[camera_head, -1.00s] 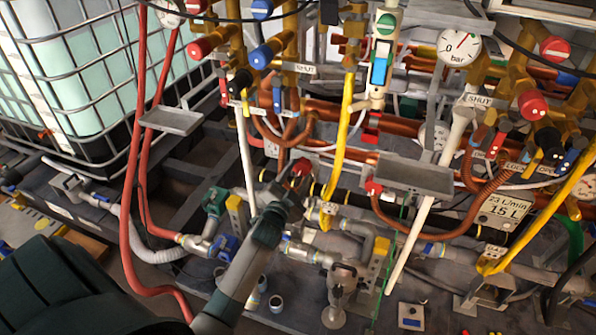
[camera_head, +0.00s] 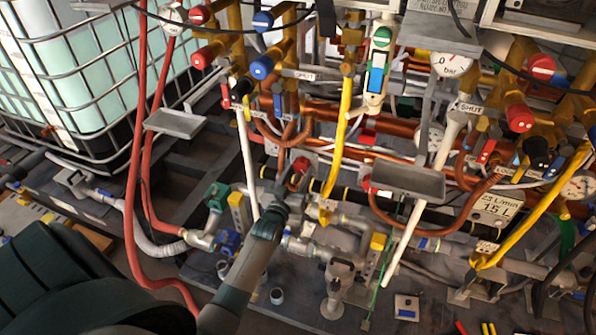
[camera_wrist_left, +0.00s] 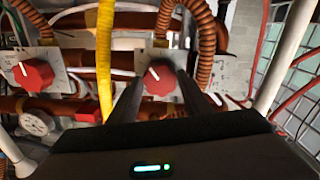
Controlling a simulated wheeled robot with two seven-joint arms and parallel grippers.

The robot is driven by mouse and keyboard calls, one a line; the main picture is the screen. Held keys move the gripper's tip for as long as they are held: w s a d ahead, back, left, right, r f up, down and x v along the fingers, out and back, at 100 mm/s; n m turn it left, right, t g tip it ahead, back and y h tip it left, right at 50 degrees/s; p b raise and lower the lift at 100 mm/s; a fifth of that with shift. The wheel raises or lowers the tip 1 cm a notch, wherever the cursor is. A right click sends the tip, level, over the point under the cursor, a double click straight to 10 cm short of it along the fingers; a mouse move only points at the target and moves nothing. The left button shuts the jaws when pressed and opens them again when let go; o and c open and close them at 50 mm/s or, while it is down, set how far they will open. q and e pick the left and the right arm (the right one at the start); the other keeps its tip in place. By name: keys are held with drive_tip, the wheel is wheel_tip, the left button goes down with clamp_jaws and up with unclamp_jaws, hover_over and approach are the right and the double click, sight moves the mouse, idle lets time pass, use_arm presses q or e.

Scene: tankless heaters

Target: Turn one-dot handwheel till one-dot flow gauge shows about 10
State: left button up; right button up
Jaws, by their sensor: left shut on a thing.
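My left gripper (camera_head: 294,186) reaches in from the lower left and is shut on a red handwheel (camera_head: 301,165). In the left wrist view its two dark fingers (camera_wrist_left: 163,92) stand on either side of that red handwheel (camera_wrist_left: 158,76), whose white pointer mark tilts to the upper left. A second red handwheel (camera_wrist_left: 33,75) sits on a similar plate at the left of the wrist view. I cannot make out dot marks on either. A small round gauge (camera_wrist_left: 37,122) shows in the wrist view; its reading is too small to tell. My right gripper is not in view.
A yellow pipe (camera_wrist_left: 105,60) runs close beside the held handwheel. A grey tray (camera_head: 408,181) juts out to its right, a smaller tray (camera_head: 175,123) to its left. A bar gauge (camera_head: 450,62) is partly covered by a box. A caged tank (camera_head: 75,90) stands at the left.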

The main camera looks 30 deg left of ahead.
use_arm(q)
drive_tip(key=shift+f+n, duration=0.1)
drive_tip(key=shift+n, duration=0.7)
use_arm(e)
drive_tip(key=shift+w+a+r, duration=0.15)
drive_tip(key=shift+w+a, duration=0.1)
use_arm(q)
drive_tip(key=o, duration=0.8)
drive_tip(key=shift+s, duration=0.15)
drive_tip(key=v, duration=1.7)
drive_tip(key=shift+d+b, duration=0.15)
drive_tip(key=shift+b, duration=0.15)
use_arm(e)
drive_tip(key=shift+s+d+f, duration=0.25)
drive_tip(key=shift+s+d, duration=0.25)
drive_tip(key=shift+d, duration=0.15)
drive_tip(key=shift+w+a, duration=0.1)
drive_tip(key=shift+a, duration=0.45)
